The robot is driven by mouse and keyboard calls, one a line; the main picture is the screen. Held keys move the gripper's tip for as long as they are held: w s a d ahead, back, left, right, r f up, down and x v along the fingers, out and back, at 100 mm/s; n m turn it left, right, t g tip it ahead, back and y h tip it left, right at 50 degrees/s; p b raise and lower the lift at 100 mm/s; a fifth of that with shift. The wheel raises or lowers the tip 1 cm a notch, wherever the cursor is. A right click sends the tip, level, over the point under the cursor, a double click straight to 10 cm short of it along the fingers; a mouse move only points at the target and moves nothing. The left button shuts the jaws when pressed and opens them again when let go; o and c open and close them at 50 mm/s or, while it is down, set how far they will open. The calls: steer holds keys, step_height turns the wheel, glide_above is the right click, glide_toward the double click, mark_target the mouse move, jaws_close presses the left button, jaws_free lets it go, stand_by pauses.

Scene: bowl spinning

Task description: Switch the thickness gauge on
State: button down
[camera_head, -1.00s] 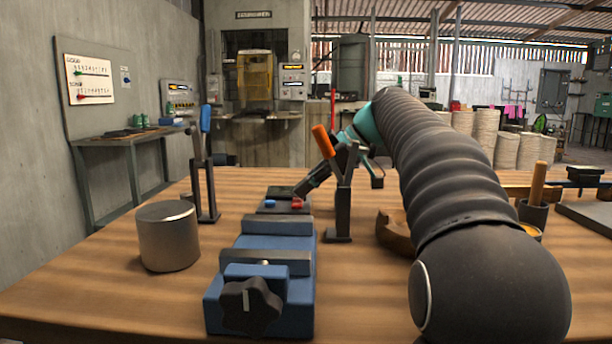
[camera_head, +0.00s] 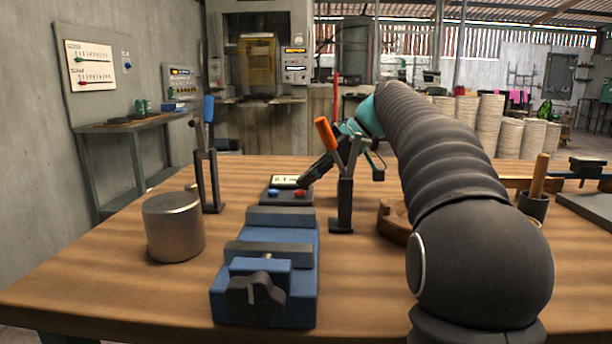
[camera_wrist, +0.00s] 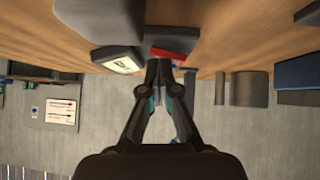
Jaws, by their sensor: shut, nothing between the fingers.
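The thickness gauge (camera_head: 288,199) is a small dark box on the table behind the blue vise. It has a blue button (camera_head: 273,190), a red button (camera_head: 300,193) and a display (camera_head: 284,181) that is lit pale with dark digits. The lit display also shows in the wrist view (camera_wrist: 124,65), left of the fingertips. My gripper (camera_head: 303,184) is shut and empty, reaching down from the right to the gauge. In the wrist view its fingertips (camera_wrist: 160,66) are close by a red part (camera_wrist: 174,54); I cannot tell whether they touch it.
The blue vise (camera_head: 268,280) stands in front of the gauge, a metal cylinder (camera_head: 174,228) to the left. An orange-handled lever clamp (camera_head: 342,200) stands close to my arm; a blue-handled one (camera_head: 209,160) is at left. A wooden bowl (camera_head: 393,222) lies right. Table between cylinder and vise is clear.

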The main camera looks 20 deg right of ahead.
steer(key=shift+f, duration=0.6)
steer(key=shift+s+a+f+b, duration=0.1)
steer(key=shift+s+f+b, duration=0.05)
steer(key=shift+s+b, duration=0.35)
steer(key=shift+s, duration=0.2)
steer(key=v, duration=0.8)
steer(key=shift+a+r, duration=0.25)
steer(key=shift+r, duration=0.2)
steer(key=shift+w, duration=0.15)
